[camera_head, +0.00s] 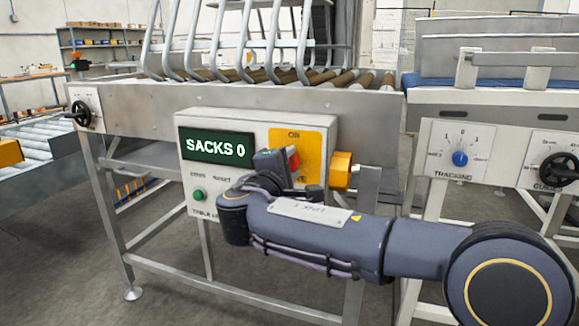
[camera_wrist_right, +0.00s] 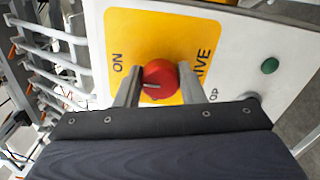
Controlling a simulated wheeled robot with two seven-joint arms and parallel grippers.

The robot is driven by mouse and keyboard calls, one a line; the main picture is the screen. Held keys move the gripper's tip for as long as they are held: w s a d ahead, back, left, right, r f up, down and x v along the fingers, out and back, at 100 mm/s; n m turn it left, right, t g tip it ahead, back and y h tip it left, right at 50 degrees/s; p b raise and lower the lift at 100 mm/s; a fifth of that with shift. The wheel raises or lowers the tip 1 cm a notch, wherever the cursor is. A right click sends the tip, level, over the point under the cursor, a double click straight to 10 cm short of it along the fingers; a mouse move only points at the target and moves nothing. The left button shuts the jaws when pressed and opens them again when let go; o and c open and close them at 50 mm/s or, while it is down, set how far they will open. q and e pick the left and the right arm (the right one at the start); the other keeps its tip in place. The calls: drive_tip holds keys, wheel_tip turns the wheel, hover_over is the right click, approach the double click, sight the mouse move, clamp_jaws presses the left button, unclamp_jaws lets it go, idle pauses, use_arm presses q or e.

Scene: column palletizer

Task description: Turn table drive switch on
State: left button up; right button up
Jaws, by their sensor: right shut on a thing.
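The table drive switch is a red rotary knob (camera_wrist_right: 160,80) on a yellow plate (camera_wrist_right: 175,30) marked ON and DRIVE in the right wrist view. In the head view the yellow plate (camera_head: 307,148) sits on the white control box (camera_head: 232,117), and a bit of the red knob (camera_head: 293,158) shows beside my gripper. My right gripper (camera_wrist_right: 157,88) is shut on the red knob, one finger on each side of it. The knob has a pale line that points toward the ON side. My left gripper is not in view.
The box has a display (camera_head: 216,148) reading SACKS 0, a green button (camera_head: 198,195) and a yellow block (camera_head: 341,170) on its right side. A roller table (camera_head: 240,95) stands behind. A tracking panel (camera_head: 458,150) with a blue knob is at the right.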

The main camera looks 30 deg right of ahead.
drive_tip(key=shift+f, duration=0.1)
drive_tip(key=o, duration=1)
drive_tip(key=p+v, duration=0.2)
drive_tip(key=v, duration=0.6)
drive_tip(key=shift+d, duration=0.1)
